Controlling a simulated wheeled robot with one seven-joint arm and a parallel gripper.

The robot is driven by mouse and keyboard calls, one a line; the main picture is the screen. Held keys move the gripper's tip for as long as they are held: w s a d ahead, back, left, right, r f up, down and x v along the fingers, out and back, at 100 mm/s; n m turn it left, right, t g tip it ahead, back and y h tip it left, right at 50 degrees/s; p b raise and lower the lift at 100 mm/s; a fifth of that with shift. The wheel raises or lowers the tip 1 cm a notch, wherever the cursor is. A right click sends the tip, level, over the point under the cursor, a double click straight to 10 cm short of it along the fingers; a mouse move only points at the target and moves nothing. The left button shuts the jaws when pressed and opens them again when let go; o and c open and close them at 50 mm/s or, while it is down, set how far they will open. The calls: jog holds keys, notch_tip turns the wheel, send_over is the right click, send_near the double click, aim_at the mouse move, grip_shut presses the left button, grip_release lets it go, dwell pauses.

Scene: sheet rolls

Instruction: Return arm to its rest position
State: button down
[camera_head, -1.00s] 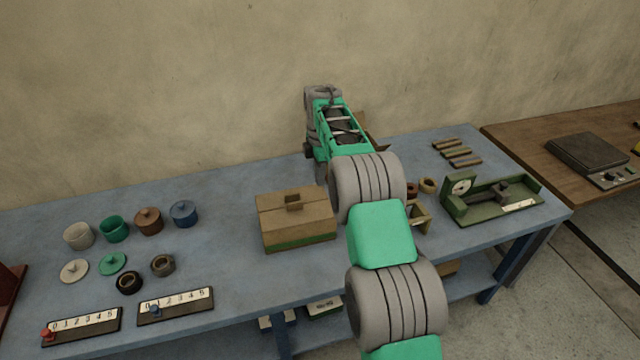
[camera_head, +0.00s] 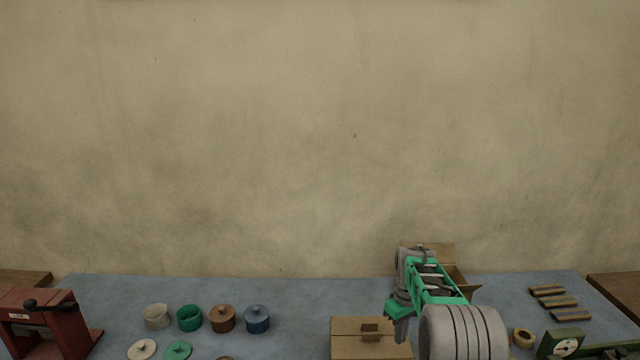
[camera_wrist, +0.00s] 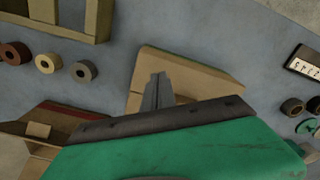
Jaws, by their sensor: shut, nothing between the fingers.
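My arm reaches over the blue table (camera_head: 300,300) in the head view. My gripper (camera_wrist: 158,88) shows in the wrist view as narrow grey fingers, shut with nothing between them. It is above or in front of the tan closed box (camera_wrist: 205,65), partly covering it; the height between them is hard to judge. In the head view the same box (camera_head: 362,342) stands at the bottom edge, just left of my arm, and the fingertips are hard to make out.
An open carton (camera_head: 455,272) stands behind my arm. Several small rolls (camera_wrist: 47,63) lie near a wooden tray (camera_wrist: 60,20). A green gauge (camera_head: 568,346) and wooden bars (camera_head: 552,302) are at right.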

jog(key=s+f, duration=0.1)
jog(key=s+f+m, duration=0.1)
jog(key=s, duration=0.1)
jog(key=s+f+m+g, duration=0.1)
jog(key=f, duration=0.1)
jog(key=shift+s+a, duration=0.3)
jog(key=s+a+r+m+t+b, duration=0.1)
jog(key=s+a+r+m, duration=0.15)
jog(key=s, duration=0.65)
jog(key=s+a+r+m+b, duration=0.1)
jog(key=s+r, duration=0.2)
jog(key=s, duration=0.6)
jog(key=s+a+r+m+t+b, duration=0.1)
jog(key=s+a+r, duration=0.15)
jog(key=s, duration=0.75)
notch_tip(320, 180, up, 9)
jog(key=w+a+t+b, duration=0.1)
jog(key=t, duration=0.2)
jog(key=shift+w+t, duration=0.2)
jog(key=shift+t, duration=0.2)
jog(key=shift+a+n, duration=0.1)
jog(key=shift+n, duration=0.15)
